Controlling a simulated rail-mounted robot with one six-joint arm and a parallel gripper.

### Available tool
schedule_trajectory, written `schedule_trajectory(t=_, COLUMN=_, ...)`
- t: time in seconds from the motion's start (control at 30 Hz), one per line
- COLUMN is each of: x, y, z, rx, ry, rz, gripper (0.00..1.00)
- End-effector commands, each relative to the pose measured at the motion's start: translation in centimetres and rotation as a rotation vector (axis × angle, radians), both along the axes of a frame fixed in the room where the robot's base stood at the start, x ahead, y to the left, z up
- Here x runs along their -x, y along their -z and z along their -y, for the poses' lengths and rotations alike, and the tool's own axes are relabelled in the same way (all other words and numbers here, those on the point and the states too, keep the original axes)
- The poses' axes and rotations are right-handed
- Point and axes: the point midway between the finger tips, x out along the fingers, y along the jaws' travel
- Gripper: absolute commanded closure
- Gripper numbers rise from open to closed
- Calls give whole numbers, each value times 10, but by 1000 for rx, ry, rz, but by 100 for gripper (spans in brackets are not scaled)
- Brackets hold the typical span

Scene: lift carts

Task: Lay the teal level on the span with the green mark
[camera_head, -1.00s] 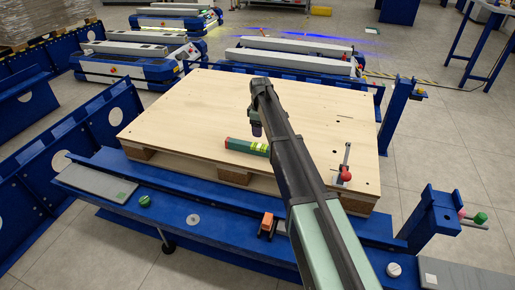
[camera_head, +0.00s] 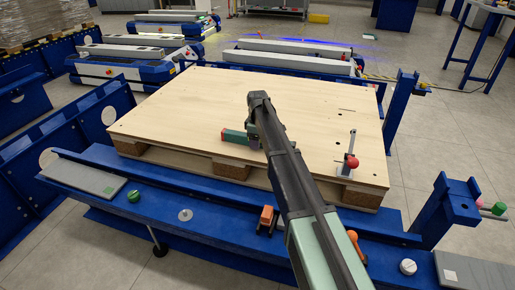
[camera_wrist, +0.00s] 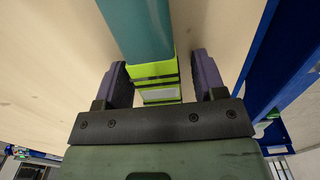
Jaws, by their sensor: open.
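The teal level (camera_head: 234,136) lies flat on the wooden pallet top, a red end at its left; my arm hides its right part. My gripper (camera_wrist: 162,72) is open, its two purple fingers on either side of the level's yellow-green banded part. The level's teal body (camera_wrist: 140,25) runs away to the top of the wrist view. I cannot tell whether the fingers touch it. Another grey span (camera_head: 480,272) at the lower right bears a white mark.
The pallet (camera_head: 180,105) is largely clear. A red-knobbed lever (camera_head: 351,155) stands at its right. An orange clamp (camera_head: 267,217) and a green knob (camera_head: 133,196) sit on the front beam. A blue post (camera_head: 448,205) rises at the right.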

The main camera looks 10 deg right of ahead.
Motion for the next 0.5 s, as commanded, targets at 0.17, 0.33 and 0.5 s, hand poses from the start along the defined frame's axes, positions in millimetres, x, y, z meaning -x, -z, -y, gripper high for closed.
schedule_trajectory(t=0.17, x=0, y=-3, z=0, rx=0, ry=0, rz=0, gripper=47)
schedule_trajectory(t=0.33, x=0, y=-3, z=0, rx=0, ry=0, rz=0, gripper=73)
schedule_trajectory(t=0.5, x=0, y=-2, z=0, rx=0, ry=0, rz=0, gripper=97)
